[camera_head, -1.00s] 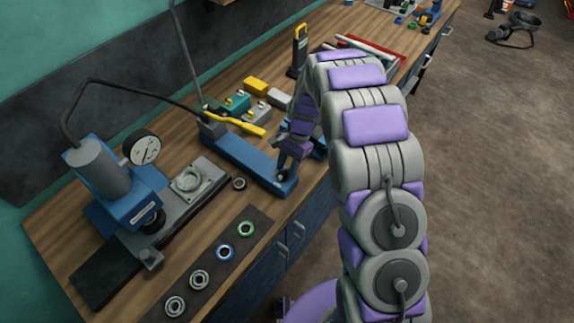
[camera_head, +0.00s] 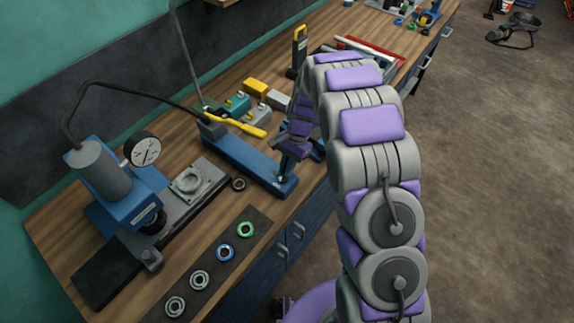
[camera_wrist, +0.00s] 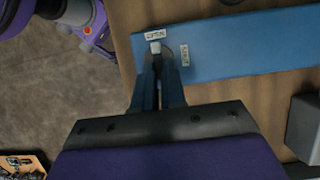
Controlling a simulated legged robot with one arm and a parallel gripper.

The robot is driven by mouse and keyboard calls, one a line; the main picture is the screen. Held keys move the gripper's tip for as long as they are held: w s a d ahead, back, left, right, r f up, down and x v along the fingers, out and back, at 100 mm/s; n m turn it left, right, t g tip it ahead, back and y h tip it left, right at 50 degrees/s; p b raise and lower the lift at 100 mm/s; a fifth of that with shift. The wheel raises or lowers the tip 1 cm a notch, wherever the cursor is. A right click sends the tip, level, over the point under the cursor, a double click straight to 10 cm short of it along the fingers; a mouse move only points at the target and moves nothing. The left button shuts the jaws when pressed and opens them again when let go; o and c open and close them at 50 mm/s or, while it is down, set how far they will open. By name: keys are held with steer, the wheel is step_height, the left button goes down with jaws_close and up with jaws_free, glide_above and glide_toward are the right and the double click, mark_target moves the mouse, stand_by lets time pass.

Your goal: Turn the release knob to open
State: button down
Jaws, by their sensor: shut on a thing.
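The blue hand pump (camera_head: 243,158) lies on the workbench with a yellow handle (camera_head: 240,124). Its near right end holds the release knob, mostly hidden by my gripper in the head view (camera_head: 283,172). In the wrist view the knob (camera_wrist: 155,48) shows as a small grey bar at the fingertips, just below a white OPEN label (camera_wrist: 155,35). A second small label (camera_wrist: 184,55), turned sideways and hard to read, sits to its right on the blue pump body (camera_wrist: 235,50). My gripper (camera_wrist: 158,68) is shut on the knob from above.
A blue press with a pressure gauge (camera_head: 142,149) stands on the bench (camera_head: 60,225) at left, joined to the pump by a black hose. Several rings lie on a dark mat (camera_head: 262,218) near the front edge. Small coloured blocks (camera_head: 256,88) stand behind the pump.

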steer(key=shift+w+a+r, duration=0.1)
steer(key=c, duration=1.2)
jaws_free()
steer(key=p+v, duration=0.1)
steer(key=v, duration=1.6)
steer(key=shift+p, duration=0.3)
